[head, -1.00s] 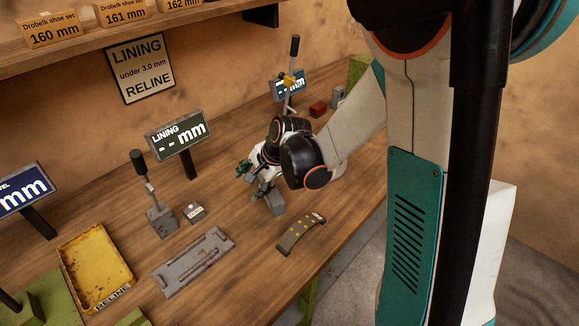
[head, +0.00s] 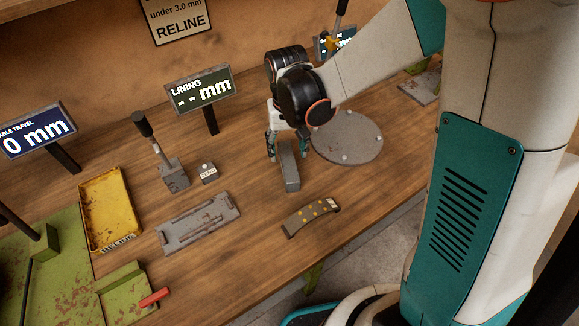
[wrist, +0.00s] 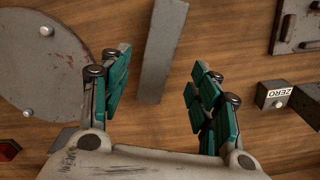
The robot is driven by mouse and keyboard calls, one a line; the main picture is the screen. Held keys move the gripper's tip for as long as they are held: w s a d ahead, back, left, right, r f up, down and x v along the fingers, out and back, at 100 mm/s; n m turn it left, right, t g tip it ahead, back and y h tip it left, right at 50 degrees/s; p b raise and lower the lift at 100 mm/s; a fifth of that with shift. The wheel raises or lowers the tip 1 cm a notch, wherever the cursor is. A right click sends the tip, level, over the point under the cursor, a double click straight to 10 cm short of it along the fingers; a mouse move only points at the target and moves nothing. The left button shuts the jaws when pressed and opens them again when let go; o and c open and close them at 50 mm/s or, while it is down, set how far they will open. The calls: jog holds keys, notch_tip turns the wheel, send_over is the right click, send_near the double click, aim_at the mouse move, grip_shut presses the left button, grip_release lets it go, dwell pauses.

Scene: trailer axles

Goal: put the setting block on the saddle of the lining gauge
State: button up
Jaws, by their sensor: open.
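The grey bar-shaped block (head: 289,168), which I take as the setting block, lies on the bench. My gripper (head: 287,150) is open above its far end, pointing down, with one finger to each side. In the wrist view the block (wrist: 162,45) shows between the open fingers (wrist: 160,62), with a gap on both sides; I cannot tell their height over the bench. The lining display (head: 202,88) reads "-- mm". Left of the block are a lever device (head: 173,174) and a worn grey plate fixture (head: 198,222); which part is the saddle is unclear.
A small ZERO block (head: 208,172) sits by the lever device. A round grey disc (head: 347,137) lies right of my gripper. A curved brake shoe (head: 311,216) lies nearer the front edge. A yellow RELINE tray (head: 110,212) is at the left. Bare bench separates these.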

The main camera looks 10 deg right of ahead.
aim_at(288, 161)
jog(key=shift+d+f+b, duration=0.1)
jog(key=shift+f+b, duration=1)
jog(key=shift+f, duration=2.2)
grip_shut()
